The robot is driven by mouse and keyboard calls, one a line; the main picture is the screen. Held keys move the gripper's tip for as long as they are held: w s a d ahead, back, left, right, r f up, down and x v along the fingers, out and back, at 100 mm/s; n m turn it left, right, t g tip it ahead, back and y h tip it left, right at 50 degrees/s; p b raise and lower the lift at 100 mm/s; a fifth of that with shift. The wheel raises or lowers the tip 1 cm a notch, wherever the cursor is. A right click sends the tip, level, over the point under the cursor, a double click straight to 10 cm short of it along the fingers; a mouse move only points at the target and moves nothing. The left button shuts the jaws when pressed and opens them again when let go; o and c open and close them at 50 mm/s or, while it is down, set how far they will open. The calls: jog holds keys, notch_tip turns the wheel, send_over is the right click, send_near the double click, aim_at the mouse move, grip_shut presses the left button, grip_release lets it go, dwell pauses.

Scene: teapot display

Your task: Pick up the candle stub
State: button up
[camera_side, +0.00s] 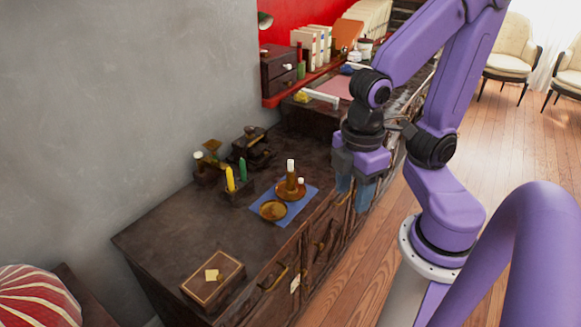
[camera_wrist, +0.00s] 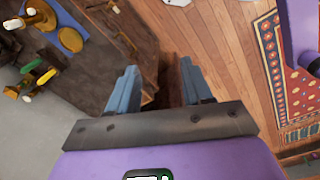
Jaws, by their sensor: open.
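A brass dish (camera_side: 273,210) lies at the mat's front. Yellow (camera_side: 230,179) and green (camera_side: 242,168) upright pieces stand to the left, with dark antique items behind. A wooden box (camera_side: 213,280) is at the near end. The cabinet top (camera_side: 175,235) between is clear.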

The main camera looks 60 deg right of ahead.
jog(key=w+d+f+n+h, duration=0.1)
jog(key=w+f+h, duration=0.4)
jog(key=w, duration=0.6)
jog(key=w+d+f+n+h, duration=0.1)
jog(key=w+f+h, duration=0.4)
jog(key=w, duration=0.6)
jog(key=n+t+h, duration=0.2)
jog(key=n+h, duration=0.3)
jog(key=h, duration=0.2)
send_near(289, 163)
jog(key=d, duration=0.3)
jog(key=d+f, duration=0.1)
jog(key=d, duration=0.1)
jog(key=shift+w+d+f, duration=0.1)
jog(key=shift+w+d, duration=0.25)
jog(key=shift+w, duration=0.05)
jog(key=shift+w+d+r, duration=0.15)
jog(key=shift+d, duration=1.25)
jog(key=shift+w+d+r, duration=0.15)
jog(key=shift+w+d, duration=0.05)
jog(key=shift+d, duration=1.15)
grip_shut()
